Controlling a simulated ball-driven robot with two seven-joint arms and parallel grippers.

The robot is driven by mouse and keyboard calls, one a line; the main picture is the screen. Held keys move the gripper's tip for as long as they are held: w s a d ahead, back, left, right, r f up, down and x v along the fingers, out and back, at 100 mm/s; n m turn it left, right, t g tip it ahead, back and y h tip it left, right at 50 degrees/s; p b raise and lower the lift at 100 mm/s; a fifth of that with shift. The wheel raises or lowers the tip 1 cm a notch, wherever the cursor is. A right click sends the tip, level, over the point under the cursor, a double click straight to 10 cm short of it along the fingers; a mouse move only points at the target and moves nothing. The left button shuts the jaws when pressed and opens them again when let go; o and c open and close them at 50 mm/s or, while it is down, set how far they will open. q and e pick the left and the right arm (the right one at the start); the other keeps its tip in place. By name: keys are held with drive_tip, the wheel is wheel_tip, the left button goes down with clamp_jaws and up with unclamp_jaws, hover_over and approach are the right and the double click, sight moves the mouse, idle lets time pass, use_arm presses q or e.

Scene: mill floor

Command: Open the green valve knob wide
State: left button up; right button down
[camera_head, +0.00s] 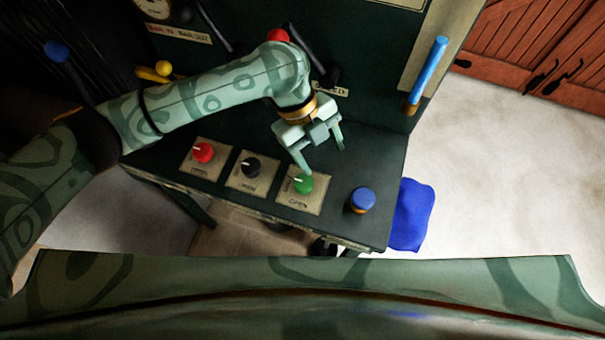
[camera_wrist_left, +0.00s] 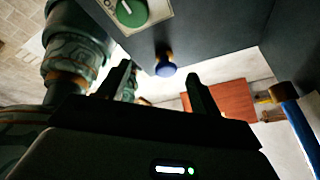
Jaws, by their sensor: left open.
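The green valve knob (camera_head: 303,184) sits on a pale square plate marked OPEN (camera_head: 307,205), on the sloping dark panel. Its white pointer line points to the upper left in the head view. My left gripper (camera_head: 322,160) is above and just behind the knob, with its two fingers apart and nothing between them. I cannot tell from the head view whether a finger touches the knob. In the left wrist view the knob (camera_wrist_left: 131,12) shows at the top edge, outside the space between the fingers (camera_wrist_left: 160,85). My right gripper is in neither view.
A black knob (camera_head: 251,167) and a red knob (camera_head: 204,152) stand left of the green one. A blue-topped button (camera_head: 362,199) stands to its right. A blue lever (camera_head: 428,70) rises at the panel's right. A blue cloth-like thing (camera_head: 411,215) lies beyond the panel edge.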

use_arm(q)
drive_tip(key=m+g+y, duration=0.1)
drive_tip(key=m+y, duration=0.1)
approach(303, 180)
drive_tip(key=b+x, duration=0.3)
drive_tip(key=x, duration=0.6)
drive_tip(key=c, duration=1)
